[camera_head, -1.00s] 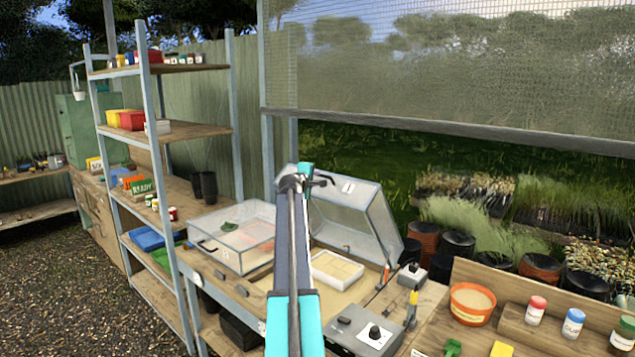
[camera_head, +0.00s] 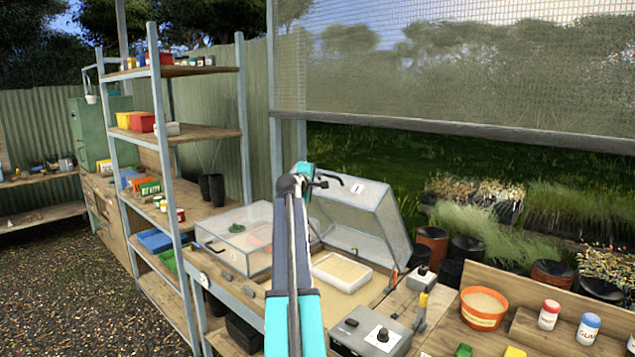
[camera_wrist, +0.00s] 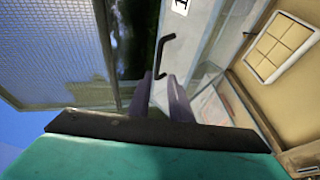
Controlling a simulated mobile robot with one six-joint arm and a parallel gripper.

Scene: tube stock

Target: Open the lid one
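Lid one (camera_head: 362,222) is a clear box-shaped cover with a metal frame and a label "1". It stands tilted up and open over the bench in the head view. Its black bent handle (camera_head: 330,181) is at the upper left edge, and it also shows in the wrist view (camera_wrist: 165,52). My gripper (camera_head: 316,183) is close to this handle. In the wrist view my two fingers (camera_wrist: 162,96) are apart, with the handle's lower end near the gap between them. I cannot tell whether they touch it.
A white tray (camera_head: 342,272) sits in the opened bench compartment. A second clear lid (camera_head: 236,240) lies closed to the left. A grey control box (camera_head: 371,335) and an orange pot (camera_head: 483,308) stand at front right. A shelf rack (camera_head: 180,135) stands at left.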

